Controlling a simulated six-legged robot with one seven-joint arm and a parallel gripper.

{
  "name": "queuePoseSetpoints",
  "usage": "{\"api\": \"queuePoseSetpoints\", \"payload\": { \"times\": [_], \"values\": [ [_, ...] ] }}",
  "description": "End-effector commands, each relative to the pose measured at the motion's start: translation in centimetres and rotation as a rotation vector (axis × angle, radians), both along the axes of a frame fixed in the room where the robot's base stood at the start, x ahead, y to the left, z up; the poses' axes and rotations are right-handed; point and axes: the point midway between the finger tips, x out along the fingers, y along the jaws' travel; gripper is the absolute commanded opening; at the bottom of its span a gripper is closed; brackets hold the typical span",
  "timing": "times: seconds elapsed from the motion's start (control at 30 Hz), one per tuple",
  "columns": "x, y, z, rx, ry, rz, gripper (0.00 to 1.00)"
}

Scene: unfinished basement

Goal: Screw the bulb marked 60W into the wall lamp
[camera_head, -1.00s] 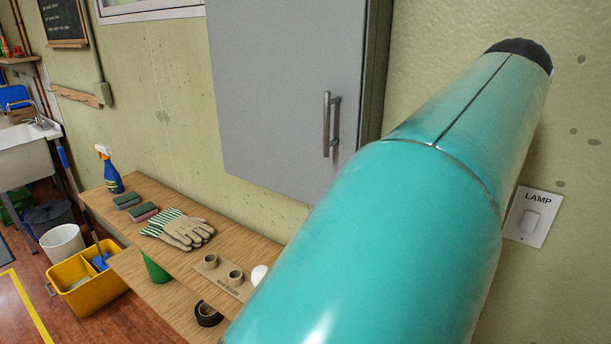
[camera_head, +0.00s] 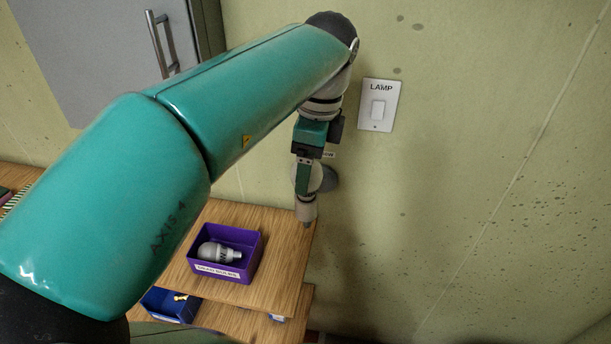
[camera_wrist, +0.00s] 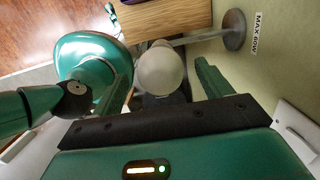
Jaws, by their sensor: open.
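The wall lamp's round grey plate (camera_wrist: 234,30) is on the wall, and its thin rod reaches behind a white bulb (camera_wrist: 160,70). A label by the plate reads MAX 60W. In the wrist view the bulb stands between the two fingers of my gripper (camera_wrist: 165,84), with gaps beside it; no marking is readable. In the head view my gripper (camera_head: 305,192) is open, pointing down beside the plate (camera_head: 329,178). A pale cylinder (camera_head: 306,209), seemingly the lamp's socket, shows below the fingers. The bulb's base is hidden, so its seating cannot be told.
A purple box (camera_head: 253,262), labelled DEAD BULBS, holds another bulb (camera_head: 217,252) on the wooden shelf (camera_head: 283,237). A blue bin (camera_head: 160,311) is below. The LAMP switch (camera_head: 378,108) is on the wall. A grey cabinet (camera_head: 90,50) hangs at left.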

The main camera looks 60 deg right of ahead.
Motion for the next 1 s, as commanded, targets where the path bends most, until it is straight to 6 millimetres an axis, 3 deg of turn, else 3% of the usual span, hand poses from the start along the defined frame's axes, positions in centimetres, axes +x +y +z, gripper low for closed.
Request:
{"api": "queuePoseSetpoints", "payload": {
  "times": [0.23,0.6,0.63,0.87,1.0],
  "values": [
    [0.2,0.0,-3.4,0.0,0.0,-0.001,0.78],
    [0.2,-0.1,-4.2,0.0,0.0,0.0,0.78],
    [0.2,-0.1,-4.2,0.0,0.0,0.0,0.76],
    [0.2,-0.1,-4.2,0.0,0.0,0.0,0.31],
    [0.3,0.0,-4.2,0.0,-0.001,-0.019,0.31]
  ]
}}
